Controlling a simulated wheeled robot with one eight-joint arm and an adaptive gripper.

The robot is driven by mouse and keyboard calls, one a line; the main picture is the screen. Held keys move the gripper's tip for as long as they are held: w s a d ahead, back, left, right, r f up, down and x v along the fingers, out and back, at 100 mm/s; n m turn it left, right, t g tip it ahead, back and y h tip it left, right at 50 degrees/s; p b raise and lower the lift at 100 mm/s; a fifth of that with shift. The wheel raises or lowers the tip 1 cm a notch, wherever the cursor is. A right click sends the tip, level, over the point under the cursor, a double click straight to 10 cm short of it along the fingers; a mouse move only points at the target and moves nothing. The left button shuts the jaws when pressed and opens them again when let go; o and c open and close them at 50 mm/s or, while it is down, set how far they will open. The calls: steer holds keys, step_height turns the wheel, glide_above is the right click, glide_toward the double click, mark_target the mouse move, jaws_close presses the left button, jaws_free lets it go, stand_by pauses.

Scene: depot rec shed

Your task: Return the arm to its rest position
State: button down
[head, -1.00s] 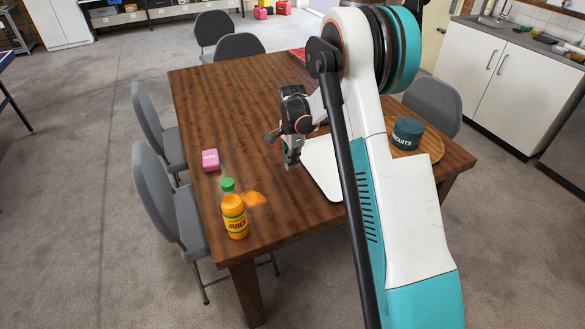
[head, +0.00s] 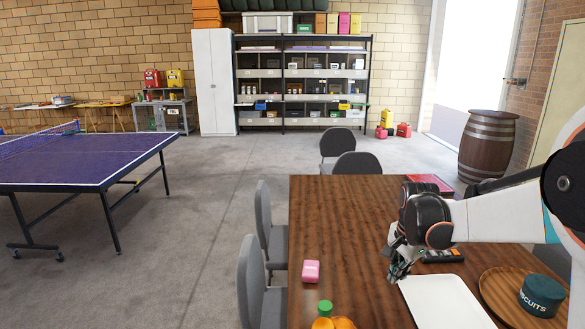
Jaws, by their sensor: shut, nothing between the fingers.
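My gripper (head: 396,270) is shut and empty. It hangs over the wooden table (head: 335,210), above the left edge of a white tray (head: 445,303). My arm reaches in from the right side of the picture and hides part of the table's right side.
On the table are a pink block (head: 311,271), a juice bottle (head: 324,310) cut off below, a dark remote-like item (head: 442,255), a red item (head: 428,183) and a biscuit tin (head: 542,295) on a round wooden board (head: 500,291). Chairs (head: 262,285) line the left; open floor lies beyond.

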steer(key=s+a+r+n+t, duration=0.1)
steer(key=s+a+r+n, duration=0.2)
steer(key=s+r, duration=0.3)
steer(key=s+a+r+n+t, duration=0.2)
steer(key=s+r+n, duration=0.2)
steer(key=s, duration=0.5)
steer(key=s+a+f+n+t, duration=0.2)
steer(key=s+n, duration=0.4)
steer(key=s, duration=0.6)
steer(key=shift+a, duration=0.7)
